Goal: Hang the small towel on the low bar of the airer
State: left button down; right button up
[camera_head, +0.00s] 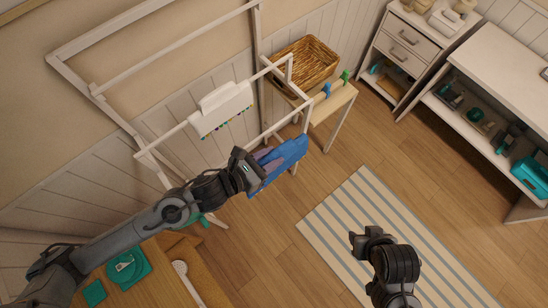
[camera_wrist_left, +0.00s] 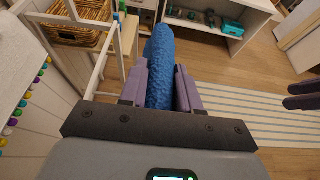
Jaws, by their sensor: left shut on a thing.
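My left gripper (camera_head: 262,165) is shut on the small blue towel (camera_head: 284,160). The towel extends past the fingers to the right, in front of the airer. In the left wrist view the towel (camera_wrist_left: 160,72) is a bunched, textured blue roll between the two purple fingers. The white airer (camera_head: 120,120) stands against the wall. Its low bar (camera_head: 275,130) runs just behind the towel, partly hidden by my arm; I cannot tell whether they touch. My right gripper (camera_head: 366,240) is above the striped rug, apart from the airer; its finger opening is unclear.
A white cloth with coloured trim (camera_head: 221,108) hangs on a higher airer bar. A wicker basket (camera_head: 306,62) and a small wooden stand (camera_head: 335,103) are behind the airer's right end. White shelves (camera_head: 465,115) stand at right. A striped rug (camera_head: 335,220) covers open floor.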

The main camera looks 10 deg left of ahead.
pick_arm(q)
jog(key=shift+w+a+p, duration=1.65)
jog(key=shift+w+a, duration=2.95)
jog(key=shift+a, duration=0.75)
notch_tip(320, 180, down, 9)
jog(key=b, duration=0.9)
jog(key=shift+w+a, duration=0.1)
jog(key=shift+a, duration=0.05)
jog(key=shift+f+b, duration=2.6)
jog(key=shift+b, duration=0.15)
jog(key=c, duration=0.7)
grip_release()
jog(key=shift+c, duration=0.2)
jog(key=shift+f, duration=0.1)
